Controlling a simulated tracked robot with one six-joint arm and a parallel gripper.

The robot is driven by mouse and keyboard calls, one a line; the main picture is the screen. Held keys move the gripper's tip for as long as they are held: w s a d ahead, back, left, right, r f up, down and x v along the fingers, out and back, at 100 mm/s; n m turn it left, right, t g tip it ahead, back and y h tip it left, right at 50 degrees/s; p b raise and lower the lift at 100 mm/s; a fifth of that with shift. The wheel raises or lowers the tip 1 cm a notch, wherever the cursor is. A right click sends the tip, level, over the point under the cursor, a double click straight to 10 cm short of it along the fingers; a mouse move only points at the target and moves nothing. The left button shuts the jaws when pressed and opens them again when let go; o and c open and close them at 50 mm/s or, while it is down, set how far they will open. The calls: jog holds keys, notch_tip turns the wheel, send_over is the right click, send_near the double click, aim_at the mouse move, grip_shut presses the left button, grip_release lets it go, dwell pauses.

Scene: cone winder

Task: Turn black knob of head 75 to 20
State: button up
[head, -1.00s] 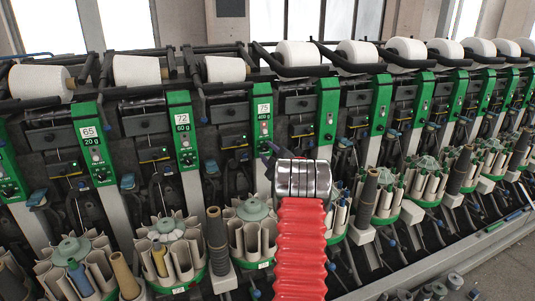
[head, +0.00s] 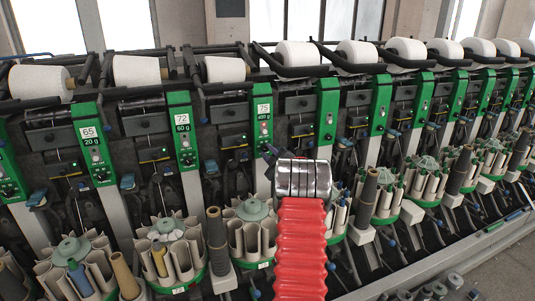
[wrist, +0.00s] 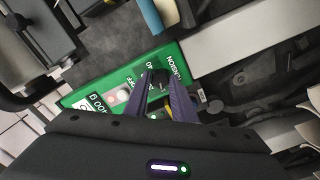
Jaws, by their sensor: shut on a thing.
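The head labelled 75 and 400 g has a green panel (head: 263,110) in the head view, and its lower part is hidden behind my arm and gripper. In the wrist view the same green panel (wrist: 85,95) lies tilted, with printed white letters and numbers. The black knob (wrist: 157,80) sits on it, between the tips of my gripper (wrist: 156,83). My gripper's two dark fingers are closed on the knob's sides. In the head view my gripper (head: 268,156) is at the panel's lower end. The knob's pointer setting is too small to read.
White yarn cones (head: 226,69) sit above. Below are round bobbin magazines (head: 250,212). In the wrist view a pale button (wrist: 124,96) is close left of the fingers.

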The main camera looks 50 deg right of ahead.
jog(key=shift+a+f+m, duration=0.1)
jog(key=shift+f+m, duration=0.05)
jog(key=shift+m, duration=0.15)
jog(key=m, duration=0.4)
jog(key=shift+w+f, duration=0.1)
jog(key=m, duration=0.5)
jog(key=shift+a+f, duration=0.1)
dwell(0.3)
jog(key=o, duration=0.8)
jog(key=shift+o, duration=1.3)
jog(key=shift+r, duration=0.25)
